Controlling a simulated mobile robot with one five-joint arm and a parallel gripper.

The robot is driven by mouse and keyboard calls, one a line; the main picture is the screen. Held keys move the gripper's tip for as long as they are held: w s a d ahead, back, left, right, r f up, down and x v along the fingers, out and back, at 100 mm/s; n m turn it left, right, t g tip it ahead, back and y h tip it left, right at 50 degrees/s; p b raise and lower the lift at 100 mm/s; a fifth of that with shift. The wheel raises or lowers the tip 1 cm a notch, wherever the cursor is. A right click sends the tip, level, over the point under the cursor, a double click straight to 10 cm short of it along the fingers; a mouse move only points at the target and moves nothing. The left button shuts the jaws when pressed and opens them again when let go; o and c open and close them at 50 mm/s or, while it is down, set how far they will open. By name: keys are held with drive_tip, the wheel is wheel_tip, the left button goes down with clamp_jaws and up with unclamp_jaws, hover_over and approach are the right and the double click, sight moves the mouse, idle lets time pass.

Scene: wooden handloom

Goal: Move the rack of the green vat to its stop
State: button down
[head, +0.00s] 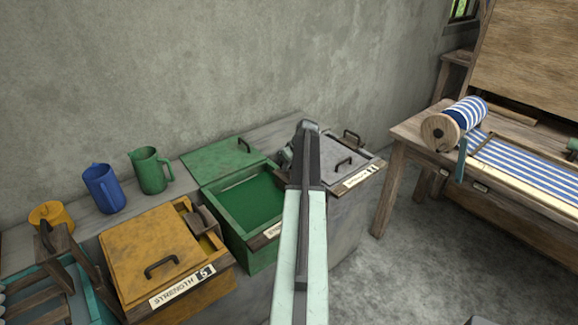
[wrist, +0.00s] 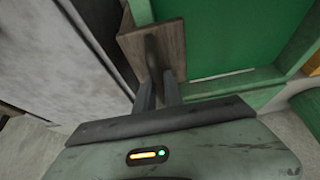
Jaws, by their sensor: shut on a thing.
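The green vat (head: 241,204) stands in the row of vats, its box open and green inside; it also shows in the wrist view (wrist: 235,40). Its green lid (head: 222,160) lies back behind the opening. In the wrist view a brown wooden piece with a dark grip, which looks like the vat's rack (wrist: 133,45), sits at the vat's side edge. My gripper (wrist: 158,92) is shut on that grip. In the head view my arm hides the gripper and most of the rack, so the rack's distance from its stop cannot be told.
A yellow vat (head: 150,245) with its lid down stands left of the green vat, and a grey vat (head: 352,163) stands right. Yellow, blue (head: 104,188) and green (head: 149,170) jugs stand on the ledge behind. The loom (head: 510,150) is at the right, with free floor before it.

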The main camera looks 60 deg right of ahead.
wheel_tip(320, 180, up, 18)
drive_tip(key=p, duration=1.8)
drive_tip(key=shift+c, duration=1)
unclamp_jaws()
drive_tip(key=shift+r, duration=0.15)
wheel_tip(320, 180, up, 7)
drive_tip(key=p, duration=0.7)
